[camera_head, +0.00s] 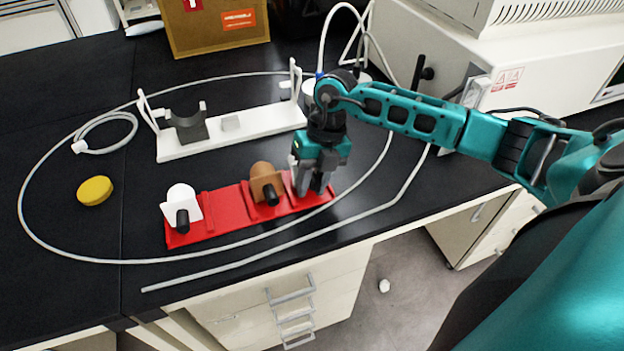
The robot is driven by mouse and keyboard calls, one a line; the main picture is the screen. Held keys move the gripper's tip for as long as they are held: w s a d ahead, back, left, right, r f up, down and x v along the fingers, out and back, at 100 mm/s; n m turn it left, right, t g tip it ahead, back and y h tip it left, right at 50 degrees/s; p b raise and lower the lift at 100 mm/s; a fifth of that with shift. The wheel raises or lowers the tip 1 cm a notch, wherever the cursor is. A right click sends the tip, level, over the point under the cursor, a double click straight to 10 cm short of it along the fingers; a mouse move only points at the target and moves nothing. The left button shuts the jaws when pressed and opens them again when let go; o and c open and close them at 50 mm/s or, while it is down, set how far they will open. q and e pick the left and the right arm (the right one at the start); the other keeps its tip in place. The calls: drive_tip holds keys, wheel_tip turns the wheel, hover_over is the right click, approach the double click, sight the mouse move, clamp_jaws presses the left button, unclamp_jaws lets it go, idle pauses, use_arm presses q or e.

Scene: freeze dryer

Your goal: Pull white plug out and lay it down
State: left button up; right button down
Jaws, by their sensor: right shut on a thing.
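A red rack (228,221) lies on the black bench near its front edge. At its left end stands a white plug-like piece (181,194) with a black knob facing the front. A brown piece (262,178) with a similar black knob stands in the middle. My right gripper (314,188) points down at the right end of the rack. It is shut on a pale piece (292,163) that the fingers mostly hide; I cannot tell its full shape or whether it still sits in the rack. My left gripper is not in view.
A white stand (180,151) with a dark cradle is behind the rack. A yellow disc (95,190) lies at left. A long pale hose (28,222) loops around the rack. A cardboard box (200,38) and a white machine (425,50) stand behind. Bare bench shows at left.

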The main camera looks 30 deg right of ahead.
drive_tip(key=shift+f, duration=0.1)
drive_tip(key=c, duration=0.8)
unclamp_jaws()
drive_tip(key=p+v, duration=0.3)
drive_tip(key=v, duration=0.2)
drive_tip(key=shift+r+p, duration=0.2)
drive_tip(key=shift+p, duration=0.2)
drive_tip(key=v, duration=0.2)
drive_tip(key=shift+d+r, duration=0.15)
drive_tip(key=shift+r, duration=0.15)
